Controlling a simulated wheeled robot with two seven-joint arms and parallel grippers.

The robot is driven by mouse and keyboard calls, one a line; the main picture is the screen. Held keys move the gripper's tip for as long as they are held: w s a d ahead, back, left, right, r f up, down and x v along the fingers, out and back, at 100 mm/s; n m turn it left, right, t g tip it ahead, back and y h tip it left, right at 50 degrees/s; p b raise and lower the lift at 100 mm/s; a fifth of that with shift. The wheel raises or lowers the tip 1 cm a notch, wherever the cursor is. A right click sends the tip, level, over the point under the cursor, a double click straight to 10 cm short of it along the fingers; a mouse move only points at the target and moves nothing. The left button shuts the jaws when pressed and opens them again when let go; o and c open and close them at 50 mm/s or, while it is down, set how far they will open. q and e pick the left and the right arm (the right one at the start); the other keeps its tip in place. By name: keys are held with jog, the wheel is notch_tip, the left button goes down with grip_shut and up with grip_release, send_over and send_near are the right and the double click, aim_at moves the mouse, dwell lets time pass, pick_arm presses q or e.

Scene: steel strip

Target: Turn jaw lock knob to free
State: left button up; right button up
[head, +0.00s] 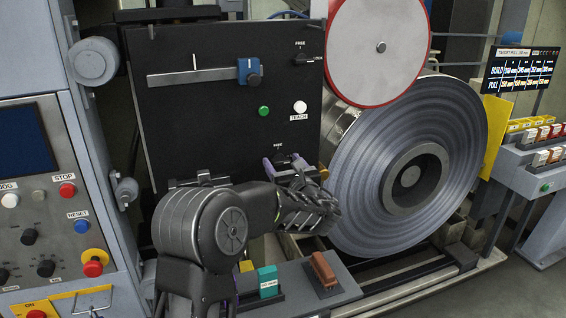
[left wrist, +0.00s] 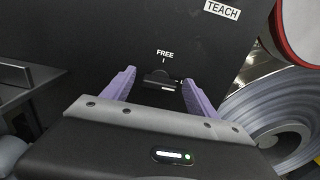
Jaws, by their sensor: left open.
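A small black knob (left wrist: 158,78) sits on the black panel below a FREE label and tick in the left wrist view. It lies between the purple fingers of my open left gripper (left wrist: 158,82), with the panel just ahead. Its exact pointer direction is hard to tell. In the head view my left gripper (head: 284,167) is at the panel's lower right and its hand hides this knob. Another black knob (head: 303,59), with FREE above and LOCK at its right, sits higher on the panel. My right gripper is not in view.
The black panel (head: 200,120) also carries a blue slider block (head: 249,71), a green button (head: 264,111) and a white TEACH button (head: 300,107). A large steel coil (head: 450,150) stands close right. A brown block (head: 323,270) and teal block (head: 267,281) lie below.

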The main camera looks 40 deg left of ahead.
pick_arm(q)
jog(key=c, duration=1.4)
jog(key=shift+o, duration=0.2)
jog(key=shift+f+n+b, duration=0.15)
jog(key=shift+n+b, duration=0.15)
jog(key=shift+b, duration=0.5)
jog(key=n+b, duration=0.8)
jog(key=b, duration=0.5)
jog(key=n+b, duration=0.9)
jog(key=b, duration=0.4)
jog(key=shift+s+a+f+n, duration=0.15)
jog(key=shift+s+n, duration=0.05)
jog(key=shift+n, duration=0.1)
jog(key=o, duration=1.4)
jog(key=shift+c, duration=0.2)
